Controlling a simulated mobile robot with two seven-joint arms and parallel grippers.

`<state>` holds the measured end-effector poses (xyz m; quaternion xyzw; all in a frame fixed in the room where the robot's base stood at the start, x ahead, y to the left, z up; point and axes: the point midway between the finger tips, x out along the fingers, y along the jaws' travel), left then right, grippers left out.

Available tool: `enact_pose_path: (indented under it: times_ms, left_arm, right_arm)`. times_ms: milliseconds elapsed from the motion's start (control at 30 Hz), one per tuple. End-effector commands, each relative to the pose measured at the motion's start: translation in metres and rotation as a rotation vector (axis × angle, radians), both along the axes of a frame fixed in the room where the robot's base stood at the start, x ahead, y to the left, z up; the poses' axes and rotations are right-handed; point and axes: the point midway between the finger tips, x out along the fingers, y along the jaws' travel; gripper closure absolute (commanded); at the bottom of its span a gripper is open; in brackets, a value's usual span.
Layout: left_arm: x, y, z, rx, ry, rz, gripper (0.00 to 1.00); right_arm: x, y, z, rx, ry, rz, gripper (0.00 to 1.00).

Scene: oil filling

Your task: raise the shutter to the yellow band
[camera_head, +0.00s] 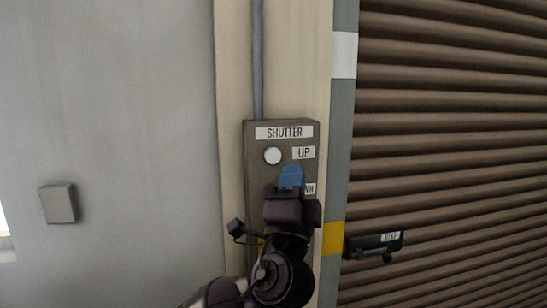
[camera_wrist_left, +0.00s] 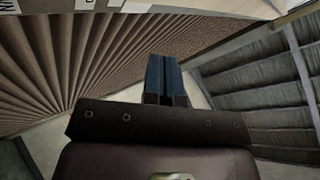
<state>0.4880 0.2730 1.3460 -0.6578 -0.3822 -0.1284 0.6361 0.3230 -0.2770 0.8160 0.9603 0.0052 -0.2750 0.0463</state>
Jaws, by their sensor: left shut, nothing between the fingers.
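The grey control box (camera_head: 253,190) labelled SHUTTER has a round white button (camera_head: 272,156) beside the UP label (camera_head: 303,152). A lower label ending in "WN" is partly covered by my left gripper (camera_head: 292,172). The gripper's blue fingers are shut and empty, in front of the box, just below and right of the white button; I cannot tell whether they touch the box. The fingers also show in the left wrist view (camera_wrist_left: 167,75). The brown slatted shutter (camera_head: 450,110) fills the right side. The yellow band (camera_head: 333,238) is on the grey post beside it.
A white band (camera_head: 344,55) is higher on the same post. A dark fixture with a small white label (camera_head: 375,243) is in front of the shutter, right of the yellow band. A small grey box (camera_head: 59,203) is on the left wall. A conduit (camera_head: 258,60) runs up from the control box.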

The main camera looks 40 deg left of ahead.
Motion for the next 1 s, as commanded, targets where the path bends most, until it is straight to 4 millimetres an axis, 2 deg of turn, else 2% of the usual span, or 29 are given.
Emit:
enact_pose_path:
  times_ms: [367, 767, 1000]
  left_arm:
    - [0.007, 0.007, -0.001, 0.003, 0.002, 0.0, 1.0]
    - [0.037, 0.042, -0.001, 0.003, 0.003, -0.001, 1.0]
    - [0.052, 0.06, -0.002, 0.0, 0.002, -0.001, 1.0]
  right_arm:
    - [0.008, 0.001, 0.004, -0.001, -0.016, 0.005, 0.55]
    - [0.005, 0.001, -0.001, 0.0, -0.008, 0.002, 0.55]
    - [-0.003, 0.0, -0.013, 0.001, 0.009, -0.001, 0.55]
